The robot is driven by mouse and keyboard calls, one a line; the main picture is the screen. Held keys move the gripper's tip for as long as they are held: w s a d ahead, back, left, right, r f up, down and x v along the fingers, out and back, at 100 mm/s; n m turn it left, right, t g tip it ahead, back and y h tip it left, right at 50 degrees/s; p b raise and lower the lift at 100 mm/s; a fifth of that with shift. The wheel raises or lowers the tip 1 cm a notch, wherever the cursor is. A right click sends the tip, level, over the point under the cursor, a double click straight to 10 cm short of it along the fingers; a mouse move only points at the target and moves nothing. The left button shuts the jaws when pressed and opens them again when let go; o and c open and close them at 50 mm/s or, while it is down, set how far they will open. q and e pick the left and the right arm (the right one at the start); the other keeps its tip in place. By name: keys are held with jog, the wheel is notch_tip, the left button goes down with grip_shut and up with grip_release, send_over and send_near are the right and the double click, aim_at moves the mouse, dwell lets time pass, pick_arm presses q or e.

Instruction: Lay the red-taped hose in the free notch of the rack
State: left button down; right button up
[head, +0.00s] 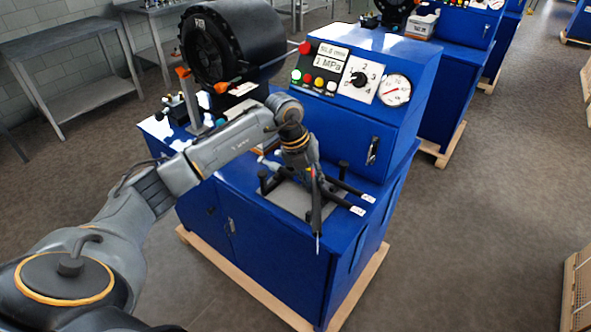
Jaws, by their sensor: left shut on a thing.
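My left gripper (316,190) points down over the front part of the blue machine's top. It is shut on a dark hose (317,222), seen nearly end-on, with a small reddish mark near the fingers. Its tape is too small to make out well. Below and behind lies the rack, a grey plate (291,199) with black uprights. Black hoses with white tags (345,203) lie across its right side. The gripper and the held hose cover part of the rack, so I cannot tell which notch is free. My right gripper is out of view.
A blue control box (350,130) with knob, gauge and lamps stands behind the rack. A large black crimper head (232,45) is at the back left. A grey table (75,50) stands farther left. The floor at right is clear, with a wooden crate (577,290) at the edge.

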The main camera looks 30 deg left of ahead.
pick_arm(q)
jog(key=w+a+n+t+y, duration=0.1)
jog(key=w+a+n+y, duration=0.1)
jog(key=a+n, duration=0.4)
jog(key=f+n+b, duration=0.1)
jog(key=f, duration=0.1)
jog(key=a+f+n+b, duration=0.1)
jog(key=f+n+b, duration=0.1)
jog(key=f, duration=0.1)
jog(key=w+f+n+y+b, duration=0.1)
jog(key=f, duration=0.2)
jog(key=shift+a+f+n+t, duration=0.2)
jog(key=shift+n+t, duration=0.1)
jog(key=shift+n, duration=0.1)
jog(key=shift+f+b, duration=0.55)
jog(key=shift+f, duration=0.15)
jog(key=shift+s+f+b, duration=0.1)
jog(key=shift+f+b, duration=0.45)
jog(key=shift+f, duration=0.15)
jog(key=c, duration=1.2)
grip_release()
jog(key=shift+d, duration=0.1)
jog(key=shift+o, duration=0.2)
